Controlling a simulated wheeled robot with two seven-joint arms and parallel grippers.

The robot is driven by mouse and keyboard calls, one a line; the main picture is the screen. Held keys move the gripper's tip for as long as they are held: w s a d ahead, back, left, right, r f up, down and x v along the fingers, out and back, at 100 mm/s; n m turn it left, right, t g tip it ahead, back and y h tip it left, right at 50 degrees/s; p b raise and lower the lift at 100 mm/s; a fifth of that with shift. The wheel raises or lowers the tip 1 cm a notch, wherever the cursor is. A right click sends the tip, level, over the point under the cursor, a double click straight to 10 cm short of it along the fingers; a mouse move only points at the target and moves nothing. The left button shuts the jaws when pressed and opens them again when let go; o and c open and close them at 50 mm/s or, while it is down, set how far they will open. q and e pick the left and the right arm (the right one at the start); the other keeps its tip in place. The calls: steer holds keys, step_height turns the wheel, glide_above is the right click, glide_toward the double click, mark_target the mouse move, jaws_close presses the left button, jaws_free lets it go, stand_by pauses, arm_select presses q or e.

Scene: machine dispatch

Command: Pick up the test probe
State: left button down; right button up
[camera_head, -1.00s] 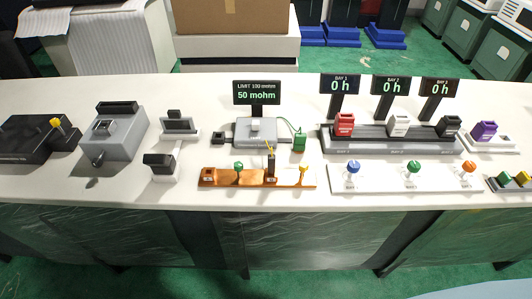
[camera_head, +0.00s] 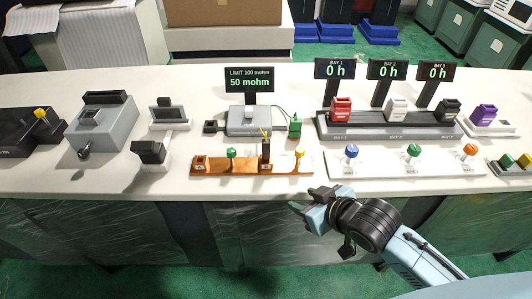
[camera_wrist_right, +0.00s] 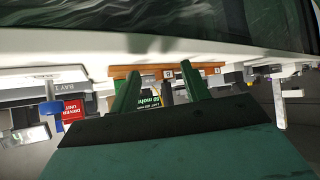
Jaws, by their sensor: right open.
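The resistance tester (camera_head: 249,121) stands mid-table with a screen (camera_head: 249,80) reading 50 mohm. A green block (camera_head: 295,127) joined to it by a thin green wire stands at its right; it looks like the test probe, though I cannot be sure. In front lies a brown rack (camera_head: 248,168) holding a green-topped piece, a tall black piece (camera_head: 265,152) and a yellow-topped piece. My right gripper (camera_head: 303,198) is open and empty at the table's front edge, apart from the rack. In the right wrist view its fingers (camera_wrist_right: 159,86) are spread before the rack (camera_wrist_right: 149,70). My left gripper is out of view.
At right, a dark bay dock (camera_head: 388,133) holds red, white and black units, with a white tray (camera_head: 380,170) of coloured knobs in front. A black-and-grey stand (camera_head: 150,154) is left of the rack. Bare tabletop lies between stand and rack.

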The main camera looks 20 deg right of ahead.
mark_target(269, 145)
steer(key=w+r+n+t+y, duration=0.2)
steer(key=w+r+t+y, duration=0.15)
steer(key=w+r, duration=0.35)
steer(key=shift+g, duration=0.25)
steer(key=b+x, duration=0.1)
steer(key=x, duration=0.6)
steer(key=shift+r, duration=0.15)
steer(key=shift+w+a, duration=0.2)
steer(key=shift+w, duration=0.15)
steer(key=b+x, duration=0.1)
steer(key=x, duration=0.3)
steer(key=shift+w, duration=0.2)
steer(key=shift+w+a+f, duration=0.15)
steer(key=shift+w+f, duration=0.05)
steer(key=c, duration=0.9)
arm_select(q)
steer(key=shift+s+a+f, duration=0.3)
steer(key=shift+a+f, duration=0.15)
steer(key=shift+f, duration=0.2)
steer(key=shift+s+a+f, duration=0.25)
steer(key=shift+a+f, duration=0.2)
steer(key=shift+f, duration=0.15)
arm_select(e)
jaws_close()
